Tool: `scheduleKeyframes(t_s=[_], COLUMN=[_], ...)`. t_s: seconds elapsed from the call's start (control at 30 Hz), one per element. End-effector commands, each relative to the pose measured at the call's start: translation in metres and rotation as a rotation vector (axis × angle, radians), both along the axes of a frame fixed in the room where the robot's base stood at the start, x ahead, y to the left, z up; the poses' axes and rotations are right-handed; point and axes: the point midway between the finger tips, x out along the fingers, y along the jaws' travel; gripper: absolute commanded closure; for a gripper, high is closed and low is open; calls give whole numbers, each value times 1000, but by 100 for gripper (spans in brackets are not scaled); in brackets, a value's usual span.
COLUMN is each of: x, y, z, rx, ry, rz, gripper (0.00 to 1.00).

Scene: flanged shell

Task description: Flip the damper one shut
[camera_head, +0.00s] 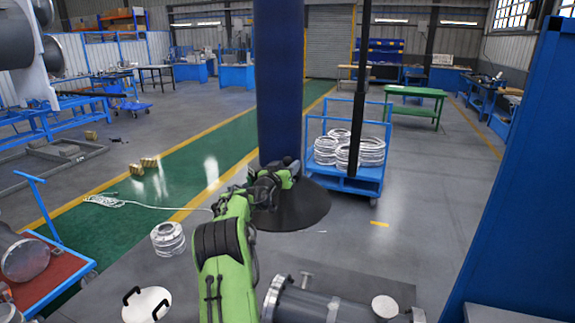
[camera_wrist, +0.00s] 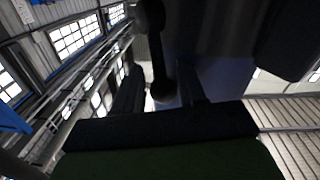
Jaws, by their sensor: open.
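My green arm reaches forward to the tall dark blue column in the head view, and my gripper (camera_head: 288,172) is close in front of its lower part. In the wrist view my gripper (camera_wrist: 160,88) is open, with two dark fingers apart. A dark bar with rounded ends (camera_wrist: 157,55) shows between and beyond the fingers; it may be the damper's lever. I cannot tell whether a finger touches it. No label for damper one is readable, and its position cannot be told.
The blue column (camera_head: 278,80) stands on a black round base (camera_head: 305,208). A blue cart (camera_head: 350,183) with white coils is right of it. A wire coil (camera_head: 168,238) lies on the floor at left. A blue panel (camera_head: 510,190) closes off the right side.

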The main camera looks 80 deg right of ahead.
Motion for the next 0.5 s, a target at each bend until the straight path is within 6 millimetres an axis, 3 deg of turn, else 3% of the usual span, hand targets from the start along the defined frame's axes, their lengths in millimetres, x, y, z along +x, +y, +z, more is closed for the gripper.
scheduleKeyframes(t_s=[0.13,0.37,0.5], x=[0,1,1], y=[0,1,1], z=[-1,-2,-2], rx=[1,0,1], ry=[0,0,0], rz=[1,1,1], gripper=[61,97,100])
